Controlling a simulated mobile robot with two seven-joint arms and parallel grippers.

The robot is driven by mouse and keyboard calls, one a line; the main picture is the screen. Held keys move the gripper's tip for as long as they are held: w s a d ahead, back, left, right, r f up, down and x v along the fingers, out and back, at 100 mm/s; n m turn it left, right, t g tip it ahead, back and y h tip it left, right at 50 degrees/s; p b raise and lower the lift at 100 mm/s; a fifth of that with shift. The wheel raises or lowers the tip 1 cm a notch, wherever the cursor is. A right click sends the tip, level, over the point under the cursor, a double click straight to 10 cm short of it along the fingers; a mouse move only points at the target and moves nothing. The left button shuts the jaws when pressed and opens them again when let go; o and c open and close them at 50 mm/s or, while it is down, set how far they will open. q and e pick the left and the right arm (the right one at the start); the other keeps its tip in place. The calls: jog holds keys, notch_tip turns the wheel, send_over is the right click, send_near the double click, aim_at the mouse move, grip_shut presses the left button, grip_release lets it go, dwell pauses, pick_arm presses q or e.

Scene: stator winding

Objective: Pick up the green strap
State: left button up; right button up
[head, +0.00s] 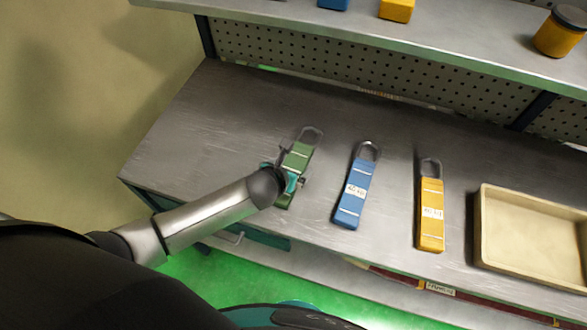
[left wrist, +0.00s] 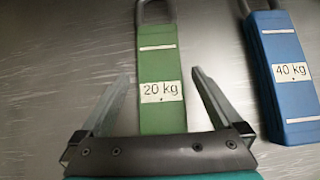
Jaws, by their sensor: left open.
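The green strap (head: 299,156) lies on the grey metal bench, with a metal loop at its far end. In the left wrist view the green strap (left wrist: 160,75) shows a "20 kg" label and white bands. My left gripper (head: 291,178) is over the strap's middle in the head view and hides part of it. In the left wrist view my left gripper (left wrist: 158,95) is open, one finger on each side of the strap, with gaps visible between the fingers and the strap. Its height above the bench is hard to tell. My right gripper is not in view.
A blue strap (head: 354,190), labelled "40 kg" in the left wrist view (left wrist: 283,75), lies to the right. A yellow strap (head: 430,212) and a beige tray (head: 481,235) lie further right. A shelf (head: 450,43) with a yellow jar (head: 560,35) stands above the back.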

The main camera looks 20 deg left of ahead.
pick_arm(q)
jog(key=shift+x, duration=1.1)
grip_shut()
